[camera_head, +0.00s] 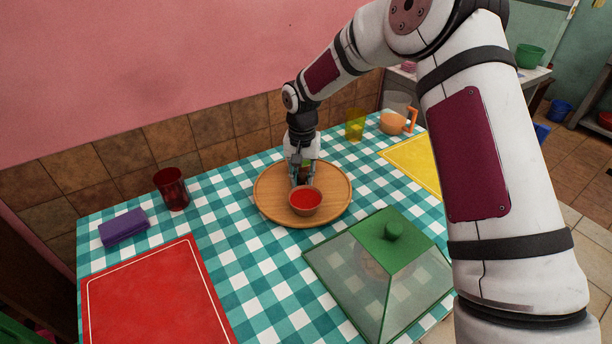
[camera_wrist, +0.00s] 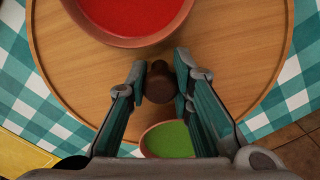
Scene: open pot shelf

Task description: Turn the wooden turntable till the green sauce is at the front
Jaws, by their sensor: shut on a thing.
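The round wooden turntable (camera_head: 268,205) lies on the checked cloth and fills much of the wrist view (camera_wrist: 70,60). A bowl of red sauce (camera_head: 306,201) stands at its front, the near side in the head view; it shows at the top of the wrist view (camera_wrist: 125,18). The bowl of green sauce (camera_wrist: 168,140) is on the opposite, back side, mostly hidden behind my gripper in the head view. My gripper (camera_head: 302,181) points down over the turntable's middle. Its fingers (camera_wrist: 160,88) are shut on a dark brown knob (camera_wrist: 161,82) there.
A green-topped clear cover (camera_head: 385,262) stands close in front on the right. A red mat (camera_head: 155,300), purple cloth (camera_head: 123,228) and red cup (camera_head: 172,188) are at left.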

